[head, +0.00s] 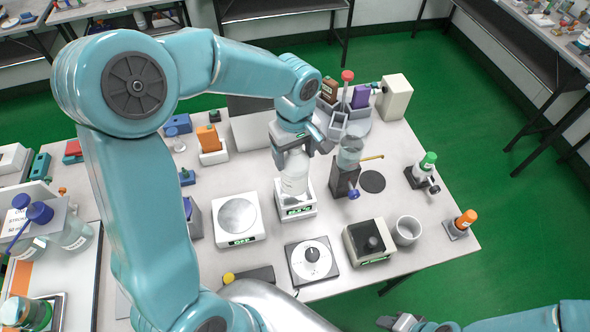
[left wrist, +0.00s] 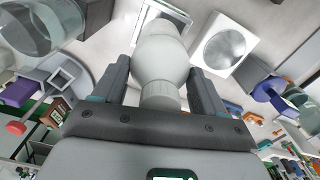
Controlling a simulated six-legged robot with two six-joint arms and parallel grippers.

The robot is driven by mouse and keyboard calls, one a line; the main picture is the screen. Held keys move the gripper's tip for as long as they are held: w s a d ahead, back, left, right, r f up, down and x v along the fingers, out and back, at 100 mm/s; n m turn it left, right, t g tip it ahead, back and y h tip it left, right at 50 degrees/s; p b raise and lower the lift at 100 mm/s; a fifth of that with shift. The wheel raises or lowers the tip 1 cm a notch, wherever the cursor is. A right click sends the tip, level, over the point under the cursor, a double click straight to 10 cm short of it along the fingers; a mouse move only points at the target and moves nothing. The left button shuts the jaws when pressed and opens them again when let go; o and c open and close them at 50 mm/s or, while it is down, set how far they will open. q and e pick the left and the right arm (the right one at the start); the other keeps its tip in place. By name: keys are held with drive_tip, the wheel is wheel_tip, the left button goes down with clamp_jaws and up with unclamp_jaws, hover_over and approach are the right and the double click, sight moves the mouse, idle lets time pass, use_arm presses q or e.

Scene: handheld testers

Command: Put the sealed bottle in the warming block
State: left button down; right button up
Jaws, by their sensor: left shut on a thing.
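My left gripper (head: 298,148) is shut on a pale, translucent bottle (head: 294,178), held upright by its upper part. In the left wrist view the rounded bottle (left wrist: 162,55) sits between the two fingers (left wrist: 161,92). Its bottom is over a small white device (head: 297,211) with a green display; I cannot tell whether it touches. Just right of it a dark block (head: 341,183) with a blue knob holds a clear jar (head: 349,152). I cannot tell for sure which device is the warming block. My right gripper (head: 402,322) is at the bottom edge, its jaws unclear.
A white scale (head: 238,218) with a round plate stands left of the bottle.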

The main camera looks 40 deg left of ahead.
use_arm(q)
wheel_tip(320, 180, down, 3)
drive_tip(key=shift+s+d+r, duration=0.1)
drive_tip(key=shift+r, duration=0.1)
drive_tip(key=shift+f, duration=2.4)
drive_tip(key=shift+f, duration=0.15)
drive_tip(key=shift+c, duration=0.3)
unclamp_jaws()
